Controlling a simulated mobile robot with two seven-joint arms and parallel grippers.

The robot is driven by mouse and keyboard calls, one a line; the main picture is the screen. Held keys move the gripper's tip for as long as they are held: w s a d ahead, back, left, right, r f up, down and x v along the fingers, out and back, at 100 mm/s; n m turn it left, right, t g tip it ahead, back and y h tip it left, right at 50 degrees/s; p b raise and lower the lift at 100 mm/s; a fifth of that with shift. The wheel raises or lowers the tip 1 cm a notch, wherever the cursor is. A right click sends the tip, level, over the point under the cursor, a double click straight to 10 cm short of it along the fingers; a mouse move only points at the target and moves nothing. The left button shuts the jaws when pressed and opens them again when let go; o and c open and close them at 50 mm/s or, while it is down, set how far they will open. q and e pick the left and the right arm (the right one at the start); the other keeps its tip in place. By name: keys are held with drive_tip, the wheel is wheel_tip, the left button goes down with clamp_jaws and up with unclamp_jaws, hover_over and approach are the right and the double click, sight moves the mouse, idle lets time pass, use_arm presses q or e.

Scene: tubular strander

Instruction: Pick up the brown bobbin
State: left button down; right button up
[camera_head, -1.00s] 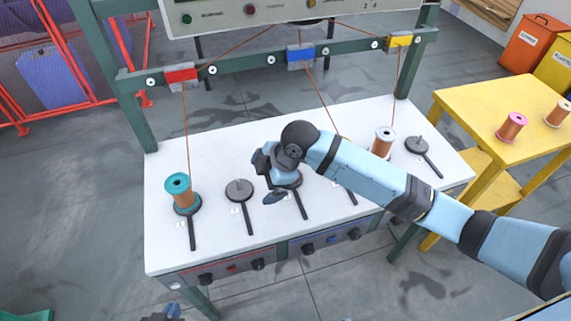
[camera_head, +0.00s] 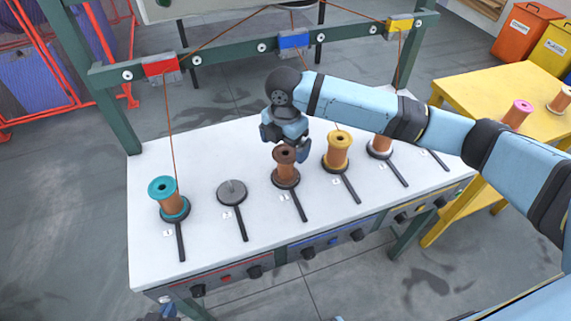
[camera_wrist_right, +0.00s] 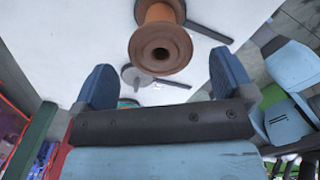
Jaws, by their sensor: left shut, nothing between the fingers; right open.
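The brown bobbin (camera_head: 285,170) stands upright on a dark round holder with a handle, in the middle of the white table (camera_head: 215,255). My right gripper (camera_head: 287,143) is just behind and above its top, open and empty. In the right wrist view the bobbin (camera_wrist_right: 160,36) lies ahead of the open fingers (camera_wrist_right: 163,78), between their lines, and does not appear to touch them. My left gripper (camera_head: 163,312) shows only partly at the bottom left edge, shut and away from the table.
A teal bobbin (camera_head: 163,195) stands to the left, with an empty holder (camera_head: 232,191) beside it. A yellow-topped bobbin (camera_head: 338,151) stands close to the right. A green rail (camera_head: 220,58) with wires crosses behind. A yellow table (camera_head: 470,90) is at right.

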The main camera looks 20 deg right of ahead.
sight(285, 160)
drive_tip(key=shift+f, duration=3.1)
drive_tip(key=c, duration=1)
drive_tip(key=shift+r, duration=0.15)
drive_tip(key=shift+c, duration=0.2)
